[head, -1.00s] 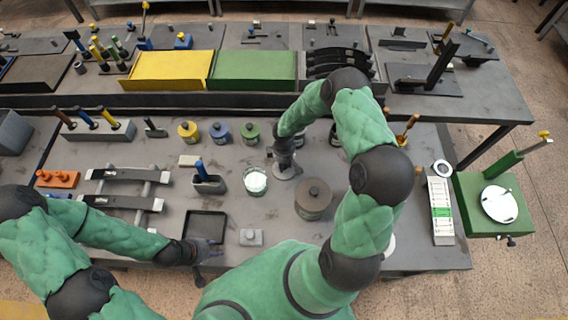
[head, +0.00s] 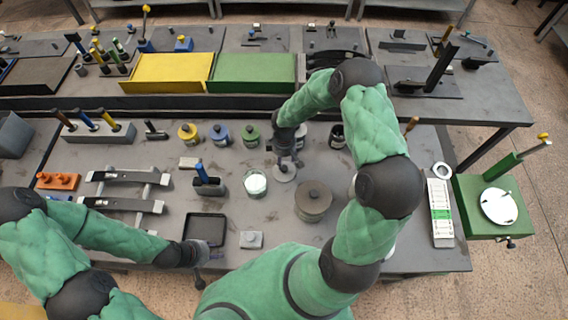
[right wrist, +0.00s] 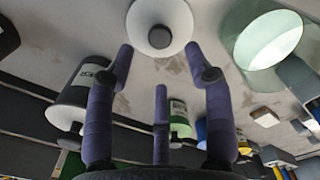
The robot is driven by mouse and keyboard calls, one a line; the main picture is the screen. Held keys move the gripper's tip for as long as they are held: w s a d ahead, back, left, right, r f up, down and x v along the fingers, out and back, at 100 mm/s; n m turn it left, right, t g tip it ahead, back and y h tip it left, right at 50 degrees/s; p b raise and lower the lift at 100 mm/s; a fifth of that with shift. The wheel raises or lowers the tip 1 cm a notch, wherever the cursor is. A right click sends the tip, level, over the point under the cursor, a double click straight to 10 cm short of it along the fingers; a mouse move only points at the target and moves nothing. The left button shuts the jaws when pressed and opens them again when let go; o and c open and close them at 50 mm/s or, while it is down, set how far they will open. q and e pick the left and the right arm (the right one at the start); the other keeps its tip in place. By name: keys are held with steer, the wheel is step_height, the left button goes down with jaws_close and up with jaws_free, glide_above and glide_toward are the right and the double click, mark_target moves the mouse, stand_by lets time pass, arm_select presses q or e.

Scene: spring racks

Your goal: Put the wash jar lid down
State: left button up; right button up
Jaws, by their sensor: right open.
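The wash jar lid (head: 285,177), a small grey disc with a dark knob, lies on the table below my right gripper (head: 286,152). In the right wrist view the lid (right wrist: 160,12) shows at the top, pale with its round dark knob. My right gripper's three fingers (right wrist: 163,70) are spread and empty, apart from the lid. A glass jar (head: 255,184) with white contents stands open just left of the lid; it also shows in the right wrist view (right wrist: 268,40). My left gripper (head: 203,256) hangs low beside a black tray; its fingers are too small to read.
Yellow (head: 188,134), blue (head: 220,135) and green (head: 251,136) jars stand behind. A grey holder (head: 209,187) with a blue handle and a black tray (head: 205,229) are to the left. Front table centre is partly clear.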

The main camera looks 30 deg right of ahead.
mark_target(284, 167)
step_height(284, 167, up, 6)
steer(key=shift+f, duration=0.15)
stand_by(0.6)
